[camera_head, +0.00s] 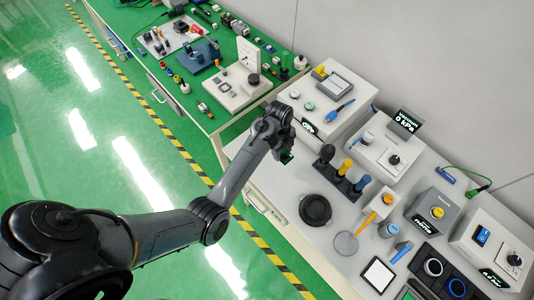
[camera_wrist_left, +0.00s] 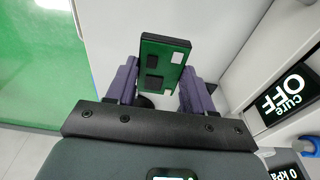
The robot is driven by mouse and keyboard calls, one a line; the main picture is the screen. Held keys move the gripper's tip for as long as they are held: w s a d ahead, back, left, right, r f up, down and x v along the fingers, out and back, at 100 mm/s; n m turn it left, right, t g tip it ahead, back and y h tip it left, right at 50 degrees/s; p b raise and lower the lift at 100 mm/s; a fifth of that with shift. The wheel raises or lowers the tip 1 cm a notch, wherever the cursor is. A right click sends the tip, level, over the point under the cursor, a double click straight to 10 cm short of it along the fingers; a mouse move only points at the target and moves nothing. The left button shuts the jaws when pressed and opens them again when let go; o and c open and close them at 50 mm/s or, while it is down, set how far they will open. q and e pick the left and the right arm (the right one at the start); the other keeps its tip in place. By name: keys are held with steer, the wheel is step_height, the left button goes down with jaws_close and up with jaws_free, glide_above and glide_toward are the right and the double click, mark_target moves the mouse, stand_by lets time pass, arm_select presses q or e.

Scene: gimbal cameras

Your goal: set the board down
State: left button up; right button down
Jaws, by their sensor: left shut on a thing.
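My left gripper (camera_head: 286,150) is over the bench, and its fingers are small and partly hidden by the arm in the head view. In the left wrist view its two purple fingers (camera_wrist_left: 158,80) are shut on a green circuit board (camera_wrist_left: 165,55) with black chips. The board stands up between the fingertips, seen face on. In the head view only a small green patch of the board (camera_head: 288,157) shows under the gripper. My right gripper is not in view.
A black round dish (camera_head: 315,209) and a dark stand with upright tools (camera_head: 344,178) are near the arm on the white bench. A box with "Cure OFF" (camera_wrist_left: 291,96) stands close on the right. A vacuum unit (camera_head: 380,145) sits behind. A green bench (camera_head: 215,119) lies at back left.

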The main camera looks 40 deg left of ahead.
arm_select(q)
glide_above(268, 160)
steer(key=f, duration=0.4)
steer(key=shift+a, duration=0.3)
steer(key=shift+f, duration=1.85)
steer(key=shift+f, duration=0.1)
steer(key=o, duration=1)
